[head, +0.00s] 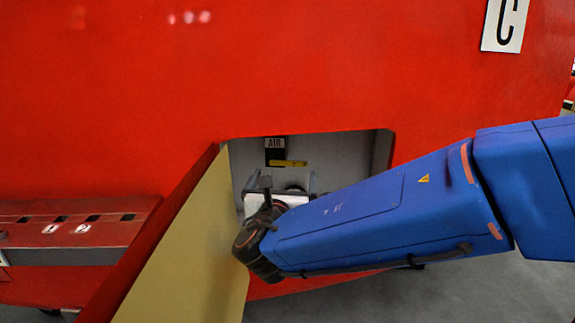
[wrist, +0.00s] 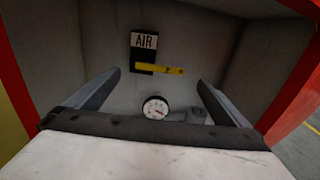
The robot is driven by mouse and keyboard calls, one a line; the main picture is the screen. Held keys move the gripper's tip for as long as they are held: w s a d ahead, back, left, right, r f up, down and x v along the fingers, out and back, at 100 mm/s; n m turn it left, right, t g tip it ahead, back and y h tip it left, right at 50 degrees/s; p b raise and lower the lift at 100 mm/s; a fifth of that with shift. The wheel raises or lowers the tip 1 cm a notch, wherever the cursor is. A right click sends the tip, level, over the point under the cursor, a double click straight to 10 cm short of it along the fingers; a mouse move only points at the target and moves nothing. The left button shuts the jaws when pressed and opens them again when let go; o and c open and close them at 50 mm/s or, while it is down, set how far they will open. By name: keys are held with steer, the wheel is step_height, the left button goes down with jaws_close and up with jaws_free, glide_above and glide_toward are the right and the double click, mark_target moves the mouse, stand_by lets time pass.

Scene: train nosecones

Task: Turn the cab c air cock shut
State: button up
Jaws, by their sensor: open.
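The air cock's yellow handle (wrist: 160,69) lies about level, reaching right from a dark block under the AIR label (wrist: 145,41), on the back wall of a recess. In the head view the yellow handle (head: 290,163) and AIR label (head: 274,143) show just above my gripper (head: 288,182). The cab's white C plate (head: 504,25) is at the upper right. In the wrist view my gripper (wrist: 159,77) is open and empty, its fingers spread to either side of the handle. The handle appears beyond the fingertips; I cannot tell the exact gap.
A round white gauge (wrist: 155,107) and a grey pipe fitting (wrist: 190,114) sit below the handle. Recess walls (wrist: 265,55) close in at the sides. An open hatch door (head: 185,250) stands left of the recess. A red step (head: 75,225) is farther left.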

mark_target(288, 163)
steer(key=w, duration=0.8)
steer(key=shift+w+d, duration=0.15)
steer(key=shift+w, duration=0.25)
steer(key=shift+c, duration=0.3)
steer(key=c, duration=1.2)
steer(key=shift+c, duration=0.2)
steer(key=shift+f, duration=0.1)
steer(key=a+f+m, duration=0.3)
steer(key=f+m, duration=0.2)
steer(key=m, duration=1.3)
steer(key=shift+f, duration=0.15)
steer(key=shift+a, duration=0.2)
